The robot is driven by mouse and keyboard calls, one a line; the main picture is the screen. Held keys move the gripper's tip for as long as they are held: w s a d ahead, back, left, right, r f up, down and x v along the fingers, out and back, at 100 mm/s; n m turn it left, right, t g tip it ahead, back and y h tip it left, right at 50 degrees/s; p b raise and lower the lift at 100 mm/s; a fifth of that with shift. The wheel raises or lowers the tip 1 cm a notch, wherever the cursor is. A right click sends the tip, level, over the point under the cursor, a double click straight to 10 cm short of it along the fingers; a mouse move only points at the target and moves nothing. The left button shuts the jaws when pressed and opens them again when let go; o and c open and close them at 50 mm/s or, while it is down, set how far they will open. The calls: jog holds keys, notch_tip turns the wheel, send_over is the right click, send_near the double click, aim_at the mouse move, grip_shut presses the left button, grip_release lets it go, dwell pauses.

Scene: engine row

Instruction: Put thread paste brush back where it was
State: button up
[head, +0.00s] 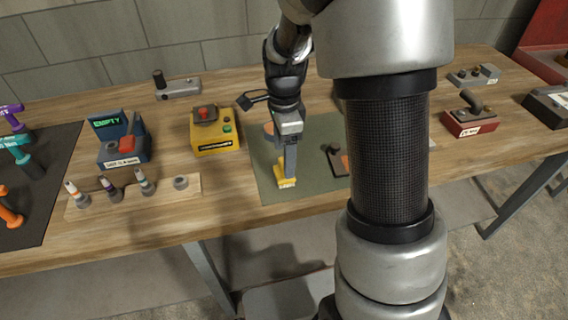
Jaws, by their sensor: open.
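My gripper (288,178) points down over the green mat (265,192) and is open. A yellow piece with a white label (285,184) is right at its fingertips; I cannot tell whether they touch it. A light wooden rack (120,205) to the left holds three small upright pieces with coloured bands (110,190). A grey round holder (181,183) at the rack's right end looks empty. I cannot make out for certain which thing is the thread paste brush; my arm hides part of the mat.
A blue box with a green "EMPTY" display (122,150) and a yellow box with a red button (214,138) stand behind the rack. A dark tool with an orange part (336,160) lies on the mat. A red block (470,123) stands right; a dark mat with tools (50,190) lies left.

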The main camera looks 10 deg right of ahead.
notch_tip(320, 180, up, 6)
jog(key=shift+r, duration=0.2)
jog(key=s+r+n+t, duration=0.2)
jog(key=s+r+n, duration=0.4)
jog(key=s+n, duration=0.3)
jog(key=s+r+n+t, duration=0.3)
jog(key=s+r+n, duration=0.4)
jog(key=s+n, duration=0.2)
jog(key=shift+s+t, duration=0.2)
jog(key=shift+t, duration=0.1)
